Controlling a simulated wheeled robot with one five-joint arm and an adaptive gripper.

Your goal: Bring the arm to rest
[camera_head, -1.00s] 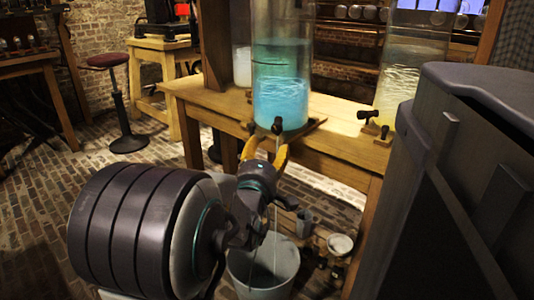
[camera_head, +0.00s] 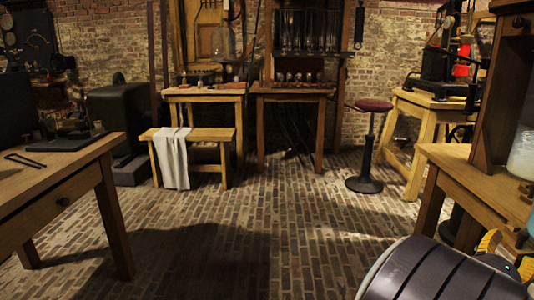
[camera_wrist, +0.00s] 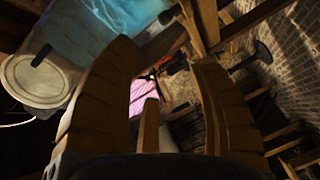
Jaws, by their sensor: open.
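My gripper (camera_head: 508,254) shows at the lower right corner of the head view, at the end of my dark, ribbed arm. Its two yellow fingers stand apart. In the wrist view my gripper (camera_wrist: 158,60) is open, with nothing held between its fingers. A glass vessel with blue liquid (camera_wrist: 90,35) shows beyond the left finger. Part of a glass jar (camera_head: 523,155) stands on the wooden bench at the right edge of the head view. Most of that jar is cut off.
A wooden bench (camera_head: 480,187) stands close to my gripper on the right. A table with a drawer (camera_head: 50,195) is at the left. A red-topped stool (camera_head: 373,105) and a low bench with a white cloth (camera_head: 172,155) stand farther back. The brick floor (camera_head: 270,230) between them is clear.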

